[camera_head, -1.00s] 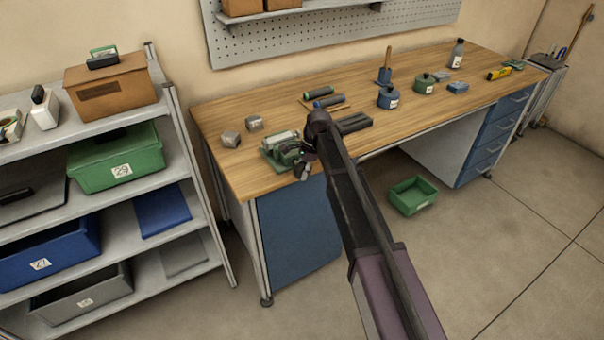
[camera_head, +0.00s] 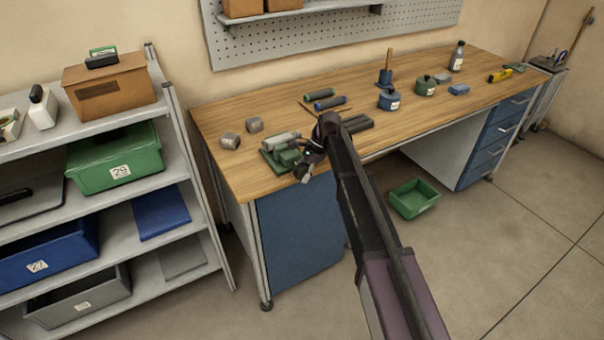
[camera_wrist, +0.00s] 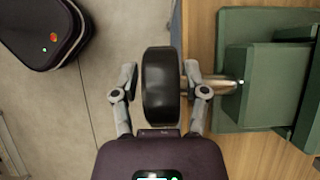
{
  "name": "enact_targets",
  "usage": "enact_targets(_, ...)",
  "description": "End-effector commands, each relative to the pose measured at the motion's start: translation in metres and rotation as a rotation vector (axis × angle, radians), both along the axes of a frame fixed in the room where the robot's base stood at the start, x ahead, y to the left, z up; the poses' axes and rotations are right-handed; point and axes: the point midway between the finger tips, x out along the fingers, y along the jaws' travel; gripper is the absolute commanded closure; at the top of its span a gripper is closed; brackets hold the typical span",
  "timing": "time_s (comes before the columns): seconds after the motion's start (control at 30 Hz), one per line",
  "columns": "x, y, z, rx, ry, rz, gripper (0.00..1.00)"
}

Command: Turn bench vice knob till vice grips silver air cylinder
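The green bench vice (camera_head: 288,157) sits at the bench's front left edge. The silver air cylinder (camera_head: 281,141) lies at its top; whether the jaws touch it is too small to tell. In the wrist view the black knob (camera_wrist: 161,88) stands on a metal shaft (camera_wrist: 224,85) running into the green vice body (camera_wrist: 262,85). My gripper (camera_wrist: 161,82) has one finger on each side of the knob, with narrow gaps visible. It looks open around the knob. In the head view my gripper (camera_head: 304,172) is small and dark at the vice's front, hiding the knob.
Pots and a bottle (camera_head: 457,56) stand farther right. A green bin (camera_head: 414,198) is on the floor.

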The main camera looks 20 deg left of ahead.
Motion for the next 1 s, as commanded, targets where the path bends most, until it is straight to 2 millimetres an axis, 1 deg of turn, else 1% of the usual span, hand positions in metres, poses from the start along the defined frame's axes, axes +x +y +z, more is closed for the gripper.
enact_targets(0.57, 0.0004, 0.0009, 0.0009, -0.015, -0.020, 0.000, 0.31)
enact_targets(0.77, -0.0002, 0.0008, 0.0014, -0.061, -0.074, 0.001, 0.31)
enact_targets(1.0, -0.0003, 0.0007, 0.0010, -0.151, -0.181, 0.001, 0.31)
